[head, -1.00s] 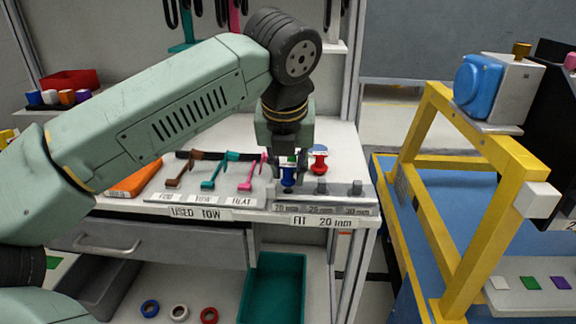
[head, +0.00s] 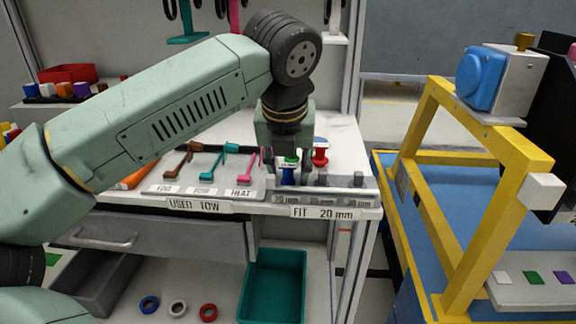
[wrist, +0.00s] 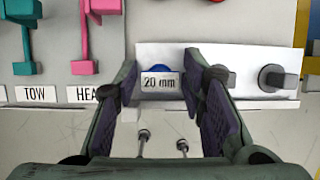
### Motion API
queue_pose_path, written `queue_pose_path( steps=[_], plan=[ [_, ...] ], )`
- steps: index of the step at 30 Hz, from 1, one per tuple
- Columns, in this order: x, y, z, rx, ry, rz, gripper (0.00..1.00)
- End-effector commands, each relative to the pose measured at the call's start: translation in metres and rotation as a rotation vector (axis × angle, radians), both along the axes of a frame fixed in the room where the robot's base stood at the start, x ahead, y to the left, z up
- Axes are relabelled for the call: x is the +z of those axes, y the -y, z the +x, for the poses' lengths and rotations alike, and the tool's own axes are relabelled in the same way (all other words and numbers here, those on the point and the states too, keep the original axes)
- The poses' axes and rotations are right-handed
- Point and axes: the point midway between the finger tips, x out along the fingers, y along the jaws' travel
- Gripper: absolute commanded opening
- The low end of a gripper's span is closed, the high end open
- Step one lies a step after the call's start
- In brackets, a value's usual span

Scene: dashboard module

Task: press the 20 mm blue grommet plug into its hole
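The blue plug (head: 289,175) sits at the 20 mm place of the grey rack in the head view. A green part shows above it. In the wrist view a bit of blue (wrist: 159,70) shows behind the 20 mm label (wrist: 160,82); the rest is hidden. My gripper (wrist: 165,75) is open, with its two dark fingers apart on either side of that label and nothing clasped between them. In the head view my gripper (head: 292,158) is low over the rack, close to the blue plug. I cannot make out the 20 mm hole.
A red spool-shaped piece (head: 320,155) stands just behind the rack. The yellow frame (head: 490,150) with a blue knob (head: 480,79) is to the right. A teal bin (head: 272,290) is below.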

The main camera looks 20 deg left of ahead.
Motion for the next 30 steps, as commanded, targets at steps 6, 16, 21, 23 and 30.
queue_pose_path(
  steps=[6, 16, 21, 23, 30],
  plan=[
    [0.000, 0.000, 0.000, 0.000, 0.000, 0.000, 0.48],
    [0.000, 0.000, 0.000, 0.000, 0.000, 0.000, 0.48],
    [0.008, 0.000, 0.000, 0.000, 0.000, 0.000, 0.48],
    [0.015, 0.000, 0.000, 0.000, 0.001, 0.000, 0.48],
    [0.047, 0.000, 0.000, 0.000, 0.000, -0.001, 0.48]
  ],
)
